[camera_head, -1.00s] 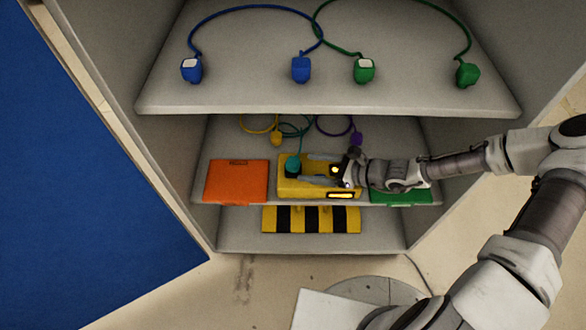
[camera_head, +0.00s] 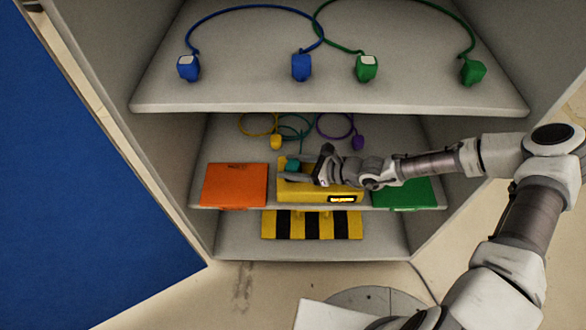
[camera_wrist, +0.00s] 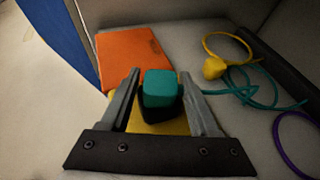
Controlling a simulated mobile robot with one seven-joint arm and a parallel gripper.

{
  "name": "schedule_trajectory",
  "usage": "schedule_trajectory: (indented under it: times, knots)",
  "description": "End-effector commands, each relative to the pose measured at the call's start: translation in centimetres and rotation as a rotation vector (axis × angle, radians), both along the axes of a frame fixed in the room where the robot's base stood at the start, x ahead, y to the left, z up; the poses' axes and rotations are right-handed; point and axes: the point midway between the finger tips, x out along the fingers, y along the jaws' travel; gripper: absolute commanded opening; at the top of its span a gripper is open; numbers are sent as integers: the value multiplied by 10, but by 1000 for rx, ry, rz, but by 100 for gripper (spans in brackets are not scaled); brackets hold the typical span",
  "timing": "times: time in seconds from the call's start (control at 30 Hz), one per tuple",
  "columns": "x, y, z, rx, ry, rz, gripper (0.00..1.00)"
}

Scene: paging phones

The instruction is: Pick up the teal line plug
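The teal line plug (camera_wrist: 160,88) is a rounded teal block with a dark lower part, standing on the yellow box (camera_head: 335,195) on the middle shelf. It also shows partly in the head view (camera_head: 293,165). My gripper (camera_wrist: 160,76) has its fingers on either side of the plug, with narrow gaps visible between plug and fingers. It looks open around the plug. The teal cable (camera_wrist: 255,92) loops on the shelf to the right in the wrist view.
An orange panel (camera_head: 235,185) lies left of the yellow box, a green panel (camera_head: 408,192) right. Yellow (camera_head: 276,142) and purple (camera_head: 358,142) plugs lie behind. The upper shelf (camera_head: 330,100), with blue and green plugs, overhangs. A striped black-yellow block (camera_head: 312,225) lies below.

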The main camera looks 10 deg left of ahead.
Motion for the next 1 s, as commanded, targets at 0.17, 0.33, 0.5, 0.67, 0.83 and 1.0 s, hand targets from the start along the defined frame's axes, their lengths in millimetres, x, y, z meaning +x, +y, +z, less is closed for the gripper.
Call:
schedule_trajectory:
  times: [0.17, 0.33, 0.5, 0.67, 0.83, 1.0]
  knots:
    - [0, 0, 0, 0, 0, 0, 28]
    - [0, 0, 0, 0, 0, 0, 0]
    - [0, 0, 0, 0, 0, 0, 0]
    - [0, 0, 2, 0, 0, 0, 0]
    - [0, 0, 13, 1, -1, 0, 0]
    - [0, 0, 34, 1, -1, 0, 0]
